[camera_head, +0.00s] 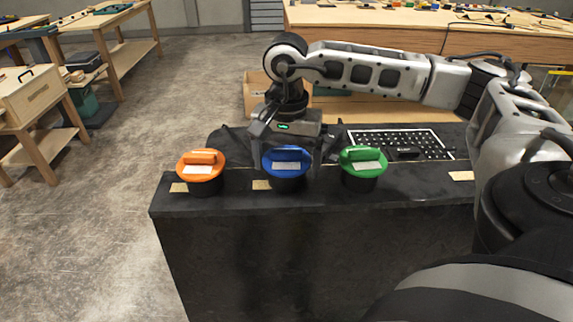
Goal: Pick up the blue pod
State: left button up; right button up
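The blue pod (287,165) stands upright on the black console (330,190), between an orange pod (200,168) and a green pod (362,164). Each pod has a round coloured top with a raised grip bar, a pale label and a dark lower part. My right gripper (289,152) points down right over the blue pod. Its fingers look spread, one at each side of the blue top. I cannot tell whether they touch it. My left gripper is not in view.
A keyboard-like panel (400,143) lies behind the green pod. Small tan tags (261,185) lie on the console's front part. Wooden workbenches (400,28) stand behind and at the left. The floor left of the console is clear.

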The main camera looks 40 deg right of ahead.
jog(key=c, duration=0.6)
jog(key=shift+c, duration=0.2)
